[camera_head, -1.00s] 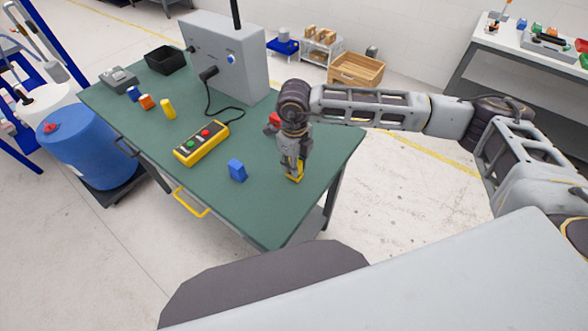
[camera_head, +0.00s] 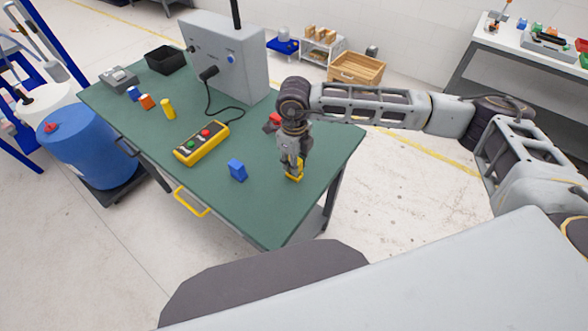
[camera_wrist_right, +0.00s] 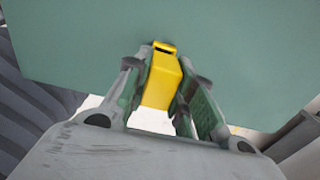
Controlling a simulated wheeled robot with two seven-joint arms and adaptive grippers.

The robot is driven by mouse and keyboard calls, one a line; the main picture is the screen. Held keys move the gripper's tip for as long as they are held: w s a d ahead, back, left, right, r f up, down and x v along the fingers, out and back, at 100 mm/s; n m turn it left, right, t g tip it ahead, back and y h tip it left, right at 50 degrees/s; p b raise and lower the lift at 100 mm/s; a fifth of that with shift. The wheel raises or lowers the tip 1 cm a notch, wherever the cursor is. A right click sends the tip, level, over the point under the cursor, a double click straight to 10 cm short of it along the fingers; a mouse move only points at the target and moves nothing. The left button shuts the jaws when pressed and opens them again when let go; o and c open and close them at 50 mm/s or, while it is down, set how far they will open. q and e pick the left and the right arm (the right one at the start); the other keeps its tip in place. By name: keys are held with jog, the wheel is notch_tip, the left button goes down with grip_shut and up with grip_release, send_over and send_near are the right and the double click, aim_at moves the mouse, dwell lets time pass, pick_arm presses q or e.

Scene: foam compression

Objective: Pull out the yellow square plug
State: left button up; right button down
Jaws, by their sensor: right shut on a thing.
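The yellow square plug (camera_head: 297,172) is at the right part of the green table, in my right gripper (camera_head: 291,172). In the right wrist view the yellow plug (camera_wrist_right: 160,82) is a block with a dark slot at its far end. It sits between the two fingers of my right gripper (camera_wrist_right: 163,78), which is shut on it. The head view does not show clearly whether its lower end touches the table. My left gripper is not in view.
On the green table (camera_head: 255,205) are a blue block (camera_head: 237,170), a yellow button box (camera_head: 201,143) cabled to a grey cabinet (camera_head: 240,55), and a yellow cylinder (camera_head: 168,109). Small blue and orange blocks and a black bin (camera_head: 165,60) are farther left. The table's front right is clear.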

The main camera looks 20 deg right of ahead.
jog(key=shift+r, duration=0.15)
jog(key=shift+r+p, duration=0.9)
jog(key=shift+r, duration=1.4)
